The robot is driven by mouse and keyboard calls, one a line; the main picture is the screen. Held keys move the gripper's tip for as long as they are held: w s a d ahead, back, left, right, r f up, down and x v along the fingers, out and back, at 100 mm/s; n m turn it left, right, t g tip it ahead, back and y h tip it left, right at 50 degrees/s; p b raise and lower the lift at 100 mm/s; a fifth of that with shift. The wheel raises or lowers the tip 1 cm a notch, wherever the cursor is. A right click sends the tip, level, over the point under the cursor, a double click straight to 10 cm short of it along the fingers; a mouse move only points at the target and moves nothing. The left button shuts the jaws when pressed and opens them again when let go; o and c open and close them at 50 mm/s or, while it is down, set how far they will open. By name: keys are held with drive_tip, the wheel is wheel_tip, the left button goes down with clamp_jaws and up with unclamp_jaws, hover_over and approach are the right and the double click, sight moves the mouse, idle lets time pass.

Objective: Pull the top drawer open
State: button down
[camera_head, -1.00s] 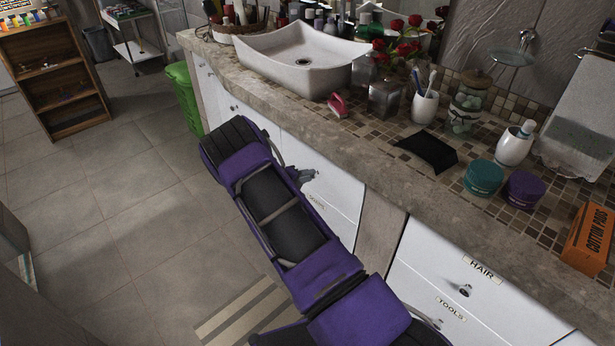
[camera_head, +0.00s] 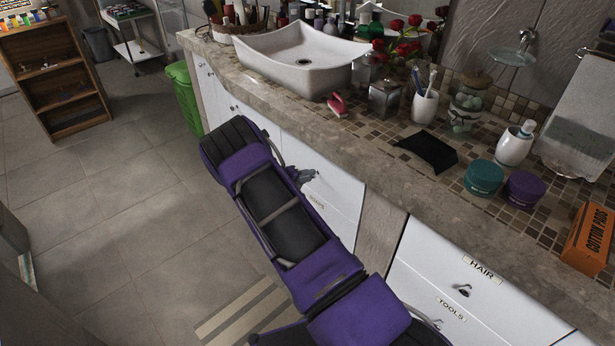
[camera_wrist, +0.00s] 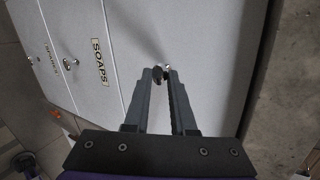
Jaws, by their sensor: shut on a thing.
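My gripper (camera_head: 304,177) is at this front, partly hidden by my purple forearm. In the wrist view my gripper (camera_wrist: 162,74) has its fingertips together around the small drawer knob (camera_wrist: 167,67). The fingers mostly hide the knob. A "SOAPS" label (camera_wrist: 100,62) is left of the fingers, near a seam between fronts. I see no clear gap at the drawer's edge.
Another front with its own knob (camera_wrist: 70,62) lies beside it in the wrist view. The stone counter edge (camera_head: 345,150) runs close above my gripper. Drawers labelled "HAIR" and "TOOLS" (camera_head: 463,290) are at the right. A green bin (camera_head: 184,98) stands beyond; the tiled floor (camera_head: 110,215) is clear.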

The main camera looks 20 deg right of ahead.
drive_tip(key=shift+a, duration=0.1)
drive_tip(key=s+a, duration=0.5)
drive_tip(key=a, duration=0.7)
drive_tip(key=s+a, duration=0.5)
drive_tip(key=a, duration=0.8)
drive_tip(key=shift+s, duration=0.3)
drive_tip(key=shift+a, duration=0.1)
drive_tip(key=c, duration=0.7)
unclamp_jaws()
drive_tip(key=shift+c, duration=0.2)
drive_tip(key=v, duration=1.7)
drive_tip(key=shift+r+p, duration=0.2)
drive_tip(key=shift+p, duration=0.25)
